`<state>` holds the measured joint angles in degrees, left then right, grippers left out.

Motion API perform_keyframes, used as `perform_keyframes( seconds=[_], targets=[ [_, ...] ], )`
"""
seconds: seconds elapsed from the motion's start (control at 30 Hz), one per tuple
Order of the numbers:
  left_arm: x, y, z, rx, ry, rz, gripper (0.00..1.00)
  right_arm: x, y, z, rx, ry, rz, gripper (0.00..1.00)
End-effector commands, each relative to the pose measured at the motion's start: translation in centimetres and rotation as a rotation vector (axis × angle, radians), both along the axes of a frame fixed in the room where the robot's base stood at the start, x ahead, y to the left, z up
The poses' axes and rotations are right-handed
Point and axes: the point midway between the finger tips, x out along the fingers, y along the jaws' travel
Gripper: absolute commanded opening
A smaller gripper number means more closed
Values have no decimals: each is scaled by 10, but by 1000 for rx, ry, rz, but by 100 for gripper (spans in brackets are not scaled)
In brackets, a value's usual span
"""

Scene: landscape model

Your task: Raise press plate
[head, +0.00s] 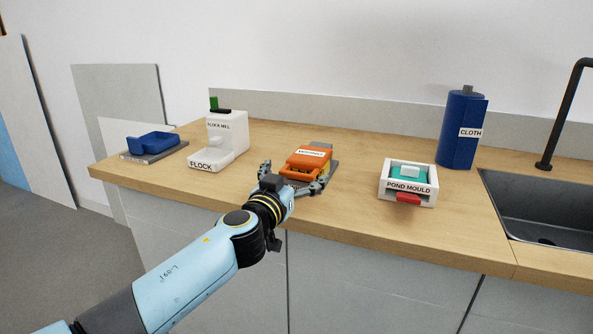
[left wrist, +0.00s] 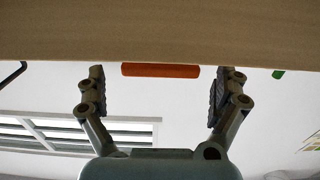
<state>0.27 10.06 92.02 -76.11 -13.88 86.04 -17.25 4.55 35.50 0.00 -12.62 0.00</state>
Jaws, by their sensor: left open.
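An orange press (head: 309,155) with a white label sits on a grey base in the middle of the counter. Its upper plate appears lowered; the label is too small to read. My left gripper (head: 294,180) is at the press's near side, with its fingers spread wide to either side of the orange front. In the left wrist view, an orange bar (left wrist: 160,70) lies between and beyond the two open fingers (left wrist: 158,92), with a clear gap on each side. The gripper hides part of the press's lower front. My right gripper is not in view.
A white pond mould (head: 408,188), a blue cloth canister (head: 459,135) and a dark sink (head: 540,205) are right. Bare counter separates press and mould.

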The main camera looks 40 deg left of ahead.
Motion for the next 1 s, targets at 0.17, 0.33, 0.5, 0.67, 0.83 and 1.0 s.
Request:
perform_keyframes(
  seconds=[0.17,0.33,0.5,0.67,0.83,1.0],
  targets=[
    [14,3,0,1,0,0,100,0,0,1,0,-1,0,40],
    [15,4,-1,0,2,0,100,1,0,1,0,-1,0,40],
    [15,4,-1,0,1,0,92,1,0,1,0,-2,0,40],
    [15,4,-1,0,1,0,71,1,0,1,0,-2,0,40],
    [15,4,-1,0,1,0,49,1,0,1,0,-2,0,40],
    [15,4,-1,0,1,0,27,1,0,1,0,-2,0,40]
  ],
)
